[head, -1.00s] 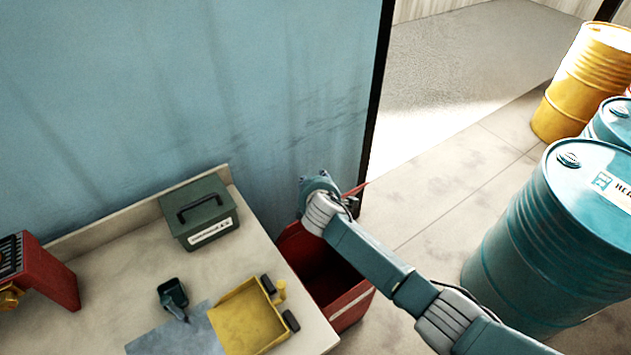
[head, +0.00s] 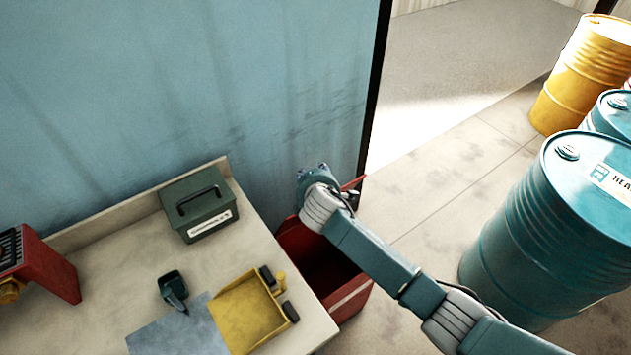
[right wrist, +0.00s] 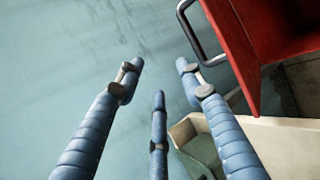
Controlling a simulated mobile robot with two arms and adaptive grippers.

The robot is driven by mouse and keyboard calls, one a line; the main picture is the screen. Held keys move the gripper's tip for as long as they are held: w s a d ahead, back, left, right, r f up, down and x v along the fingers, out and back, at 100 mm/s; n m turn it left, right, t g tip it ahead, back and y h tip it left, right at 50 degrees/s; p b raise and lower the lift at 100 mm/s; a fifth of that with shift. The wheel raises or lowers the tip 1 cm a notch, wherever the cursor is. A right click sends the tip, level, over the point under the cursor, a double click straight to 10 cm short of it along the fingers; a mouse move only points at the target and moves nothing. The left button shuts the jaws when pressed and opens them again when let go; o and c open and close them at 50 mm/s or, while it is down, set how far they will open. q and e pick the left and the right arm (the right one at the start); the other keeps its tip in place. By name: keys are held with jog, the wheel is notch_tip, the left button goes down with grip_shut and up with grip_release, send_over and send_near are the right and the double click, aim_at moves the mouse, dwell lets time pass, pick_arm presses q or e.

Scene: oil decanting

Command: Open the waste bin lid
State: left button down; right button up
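The red waste bin (head: 351,300) stands on the floor beside the table's right edge, its dark inside showing from above. Its red lid (head: 356,184) is raised at the back, mostly hidden behind my right arm. In the right wrist view the lid (right wrist: 236,52) stands up at the upper right, with a grey metal handle (right wrist: 188,32) on its face. My right gripper (head: 313,176) is above the back of the bin, by the blue wall. In the right wrist view its blue fingers (right wrist: 160,68) are spread, with nothing between them; the handle is apart from them. My left gripper is out of view.
A table (head: 120,255) at the left holds a green box (head: 198,207), a yellow tray (head: 245,322), a dark tool (head: 173,290) and a red device (head: 47,268). A blue drum (head: 540,240) and a yellow drum (head: 580,80) stand at the right. Floor between is clear.

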jog(key=v, duration=1)
